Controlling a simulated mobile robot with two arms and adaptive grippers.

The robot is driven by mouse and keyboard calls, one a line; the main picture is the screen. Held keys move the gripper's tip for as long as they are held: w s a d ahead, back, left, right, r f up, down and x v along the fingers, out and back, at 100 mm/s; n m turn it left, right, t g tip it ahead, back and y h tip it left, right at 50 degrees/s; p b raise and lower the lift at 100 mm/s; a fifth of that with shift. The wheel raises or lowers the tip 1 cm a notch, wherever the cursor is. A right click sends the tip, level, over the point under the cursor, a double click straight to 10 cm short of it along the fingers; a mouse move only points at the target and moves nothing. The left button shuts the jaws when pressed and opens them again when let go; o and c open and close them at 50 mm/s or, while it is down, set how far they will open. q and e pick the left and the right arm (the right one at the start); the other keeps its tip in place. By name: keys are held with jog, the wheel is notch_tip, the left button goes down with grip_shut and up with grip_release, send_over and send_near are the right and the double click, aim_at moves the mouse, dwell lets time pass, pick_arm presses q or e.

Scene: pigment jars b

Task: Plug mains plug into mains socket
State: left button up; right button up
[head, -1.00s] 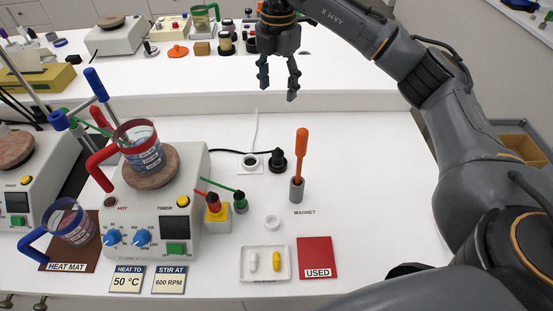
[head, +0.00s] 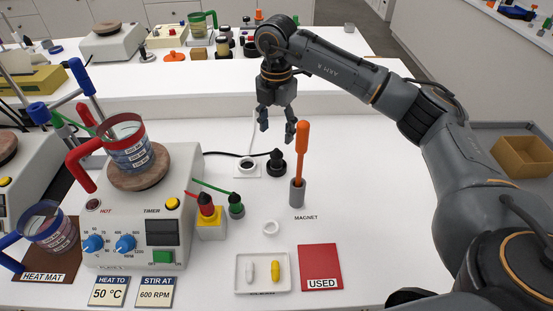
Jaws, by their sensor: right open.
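The mains plug (head: 277,164) is a black round-based piece standing upright on the white bench, with a black cable running left to the hotplate. The mains socket (head: 247,167) is a white square plate with a dark round opening, just left of the plug and apart from it. A white cord leads back from the socket. My right gripper (head: 276,132) is open and empty, fingers pointing down, just above and behind the plug in the picture; it does not appear to touch it. My left gripper is not in view.
An orange-handled rod stands in a grey holder (head: 297,194) just right of the plug. Green (head: 236,207) and red (head: 206,208) plugs stand in front left. The hotplate (head: 150,220) carries a red-handled beaker (head: 128,146). The bench right of the holder is clear.

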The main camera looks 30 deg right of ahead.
aim_at(277, 152)
notch_tip(277, 152, down, 3)
jog(key=shift+r, duration=0.1)
jog(key=f+p, duration=0.2)
jog(key=f, duration=0.2)
jog(key=shift+s, duration=0.2)
jog(key=shift+w+f, duration=0.1)
jog(key=shift+f, duration=0.6)
grip_shut()
